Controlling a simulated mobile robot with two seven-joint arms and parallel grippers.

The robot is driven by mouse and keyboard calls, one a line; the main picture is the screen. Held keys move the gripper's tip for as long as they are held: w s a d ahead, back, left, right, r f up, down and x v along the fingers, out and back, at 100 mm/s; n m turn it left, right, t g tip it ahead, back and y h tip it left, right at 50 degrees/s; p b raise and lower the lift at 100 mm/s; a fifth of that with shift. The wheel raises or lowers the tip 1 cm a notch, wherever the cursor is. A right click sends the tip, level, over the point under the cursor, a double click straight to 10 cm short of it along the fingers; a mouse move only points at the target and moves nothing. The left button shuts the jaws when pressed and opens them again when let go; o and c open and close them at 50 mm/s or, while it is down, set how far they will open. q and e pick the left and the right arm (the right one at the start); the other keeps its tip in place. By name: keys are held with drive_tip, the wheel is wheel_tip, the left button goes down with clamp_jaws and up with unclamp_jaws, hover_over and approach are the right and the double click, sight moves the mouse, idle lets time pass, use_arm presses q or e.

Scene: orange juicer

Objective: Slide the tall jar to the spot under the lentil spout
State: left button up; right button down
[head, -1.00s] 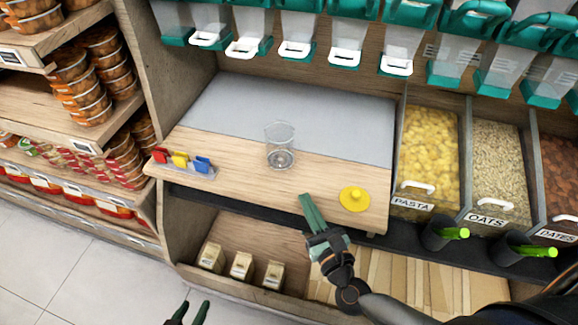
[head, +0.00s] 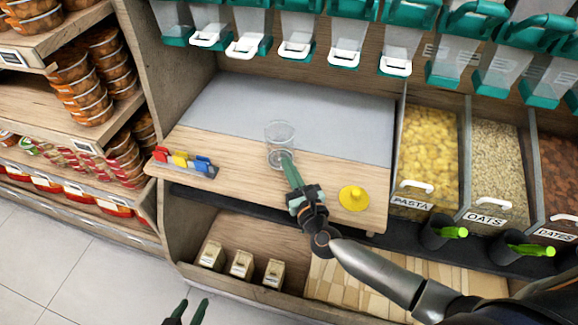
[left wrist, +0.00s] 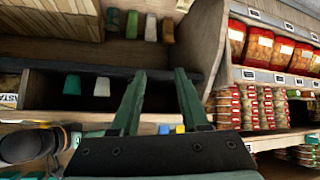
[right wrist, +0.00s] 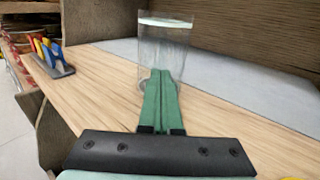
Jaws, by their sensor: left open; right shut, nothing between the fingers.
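The tall jar (head: 280,136) is clear and stands upright on the wooden counter, at the front edge of the grey mat. In the right wrist view the jar (right wrist: 165,48) stands straight beyond my fingertips. My right gripper (head: 288,160) is shut and empty, its tips at the near side of the jar's base; I cannot tell whether they touch it. It also shows in the right wrist view (right wrist: 167,75). My left gripper (head: 188,308) is open and empty, low in front of the shelf. Several dispenser spouts (head: 296,50) hang above the mat's back; no lentil label is readable.
A yellow lid-like piece (head: 353,198) lies on the counter (head: 235,172) at the right. A rack of coloured clips (head: 184,162) stands at the left. Bins of pasta (head: 428,150) and oats (head: 498,155) are to the right. The grey mat (head: 340,125) is clear behind the jar.

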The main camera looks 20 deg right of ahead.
sight(270, 131)
drive_tip(key=w+b, duration=0.2)
drive_tip(key=w, duration=0.2)
drive_tip(key=w+b, duration=0.2)
drive_tip(key=w, duration=0.3)
drive_tip(key=w+b, duration=0.2)
drive_tip(key=w, duration=0.3)
drive_tip(key=shift+a+f+b, duration=0.2)
drive_tip(key=shift+a+b, duration=0.2)
drive_tip(key=shift+w+r, duration=0.1)
drive_tip(key=shift+w, duration=0.4)
drive_tip(key=shift+r, duration=0.1)
